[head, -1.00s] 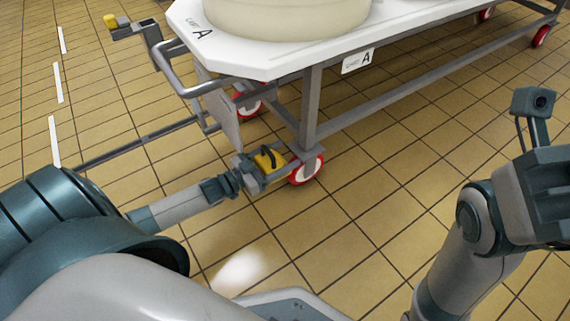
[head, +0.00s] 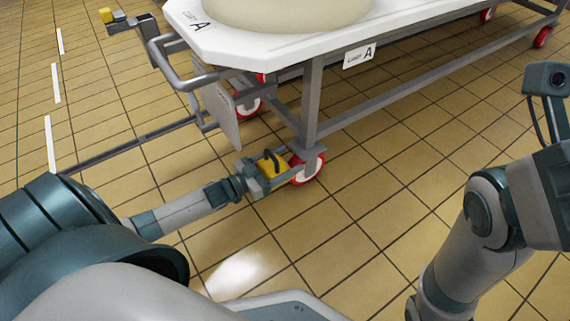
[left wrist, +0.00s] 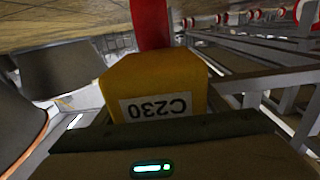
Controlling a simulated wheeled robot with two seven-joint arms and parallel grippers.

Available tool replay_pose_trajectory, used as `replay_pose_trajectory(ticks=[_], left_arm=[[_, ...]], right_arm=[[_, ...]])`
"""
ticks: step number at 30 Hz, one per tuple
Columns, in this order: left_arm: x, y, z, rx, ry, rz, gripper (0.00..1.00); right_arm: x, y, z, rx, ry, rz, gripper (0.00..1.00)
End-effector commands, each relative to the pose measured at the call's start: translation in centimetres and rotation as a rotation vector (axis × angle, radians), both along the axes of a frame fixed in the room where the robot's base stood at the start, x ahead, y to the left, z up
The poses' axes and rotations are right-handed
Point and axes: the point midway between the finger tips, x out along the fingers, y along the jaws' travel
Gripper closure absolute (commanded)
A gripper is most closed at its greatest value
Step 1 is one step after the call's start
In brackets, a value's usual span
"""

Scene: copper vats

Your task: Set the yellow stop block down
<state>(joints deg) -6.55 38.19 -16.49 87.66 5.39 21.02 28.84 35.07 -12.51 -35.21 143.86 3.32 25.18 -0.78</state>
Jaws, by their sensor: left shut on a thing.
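The yellow stop block (head: 266,167) has a dark handle on top and sits at the end of my left arm, low by the floor. My left gripper (head: 277,173) is shut on it. The block is right beside the red-rimmed caster wheel (head: 307,168) at the near corner of cart A. In the left wrist view the yellow block (left wrist: 165,80) fills the middle, with a label reading C230 upside down, and a red wheel part (left wrist: 150,22) is just beyond it. I cannot tell whether the block touches the floor or wheel. My right gripper is out of view.
Cart A (head: 300,48) has a white top carrying a pale round vat (head: 285,12), a grey frame and a push handle (head: 180,70). A long grey bar (head: 125,145) lies to the left. Tiled floor (head: 400,150) is open on the right.

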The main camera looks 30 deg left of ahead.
Motion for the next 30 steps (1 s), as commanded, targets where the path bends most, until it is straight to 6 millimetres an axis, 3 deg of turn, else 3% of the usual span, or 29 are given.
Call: replay_pose_trajectory(ticks=[22,23,24,25,30], left_arm=[[0.1,0.0,-0.9,-0.001,-0.004,-0.001,0.78],[0.0,0.0,-1.0,0.0,-0.001,0.0,0.32],[0.0,0.0,-1.0,0.0,-0.001,0.0,0.23],[0.0,0.0,-1.0,0.0,-0.001,0.0,0.16],[0.0,0.0,-1.0,0.0,-0.001,0.0,0.16]], right_arm=[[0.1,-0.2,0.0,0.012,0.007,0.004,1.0],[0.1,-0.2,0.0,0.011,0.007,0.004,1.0],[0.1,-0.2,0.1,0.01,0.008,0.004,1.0],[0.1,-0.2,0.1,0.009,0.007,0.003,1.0],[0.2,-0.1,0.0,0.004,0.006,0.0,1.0]])
